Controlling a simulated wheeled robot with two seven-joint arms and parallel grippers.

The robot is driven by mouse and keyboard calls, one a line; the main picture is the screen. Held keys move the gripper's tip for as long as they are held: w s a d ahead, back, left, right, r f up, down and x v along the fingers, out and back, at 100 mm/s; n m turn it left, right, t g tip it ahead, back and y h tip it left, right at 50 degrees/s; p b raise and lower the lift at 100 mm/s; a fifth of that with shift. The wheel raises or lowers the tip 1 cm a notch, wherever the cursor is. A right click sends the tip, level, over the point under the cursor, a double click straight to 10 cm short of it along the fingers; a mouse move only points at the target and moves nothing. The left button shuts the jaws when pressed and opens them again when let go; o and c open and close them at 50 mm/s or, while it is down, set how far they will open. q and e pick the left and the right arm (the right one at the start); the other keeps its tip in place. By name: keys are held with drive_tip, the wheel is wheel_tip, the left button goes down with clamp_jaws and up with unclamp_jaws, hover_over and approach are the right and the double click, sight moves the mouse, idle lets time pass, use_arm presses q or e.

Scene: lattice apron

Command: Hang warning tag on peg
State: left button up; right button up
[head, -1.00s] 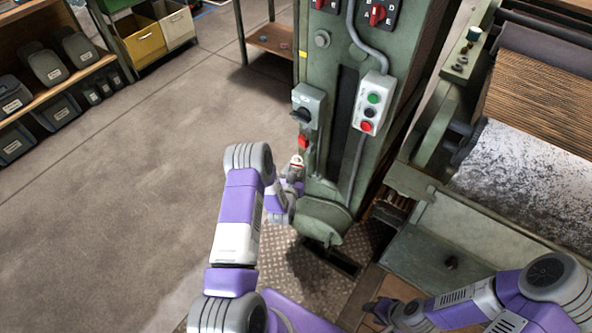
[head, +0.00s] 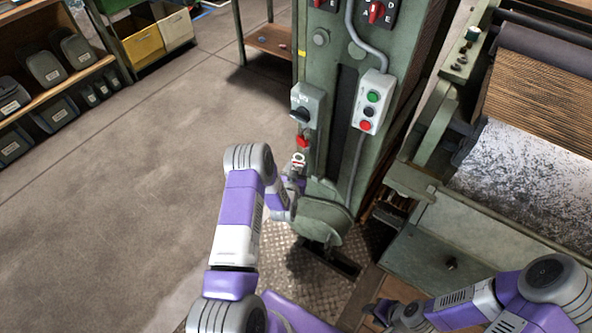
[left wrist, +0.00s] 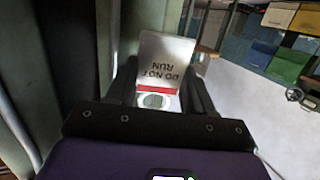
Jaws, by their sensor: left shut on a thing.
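The warning tag (left wrist: 168,58) is a pale card with upside-down "DO NOT RUN" lettering, a red band and a round pale-ringed opening. In the left wrist view it stands between the dark fingers of my left gripper (left wrist: 165,92), which is shut on it. In the head view the tag (head: 298,160) shows small, white and red, beside the green machine column, just below a red item (head: 302,141) under the grey switch box. I cannot make out the peg clearly. My right gripper (head: 372,309) is low at right; its jaw opening is unclear.
The green column (head: 335,120) carries a grey switch box (head: 306,105) and a push-button box (head: 370,100). A roller machine (head: 530,165) stands at right. Shelves with bins (head: 50,65) are at upper left. The floor (head: 130,180) at left is clear.

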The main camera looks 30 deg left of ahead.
use_arm(q)
drive_tip(key=shift+w+b, duration=0.65)
drive_tip(key=shift+w, duration=0.35)
drive_tip(key=shift+w+d, duration=0.1)
drive_tip(key=shift+w+f, duration=0.1)
drive_tip(key=shift+f, duration=0.15)
idle(0.6)
drive_tip(key=shift+w+f, duration=0.1)
drive_tip(key=shift+f, duration=0.1)
idle(0.5)
drive_tip(key=o, duration=1.2)
drive_tip(key=shift+o, duration=0.2)
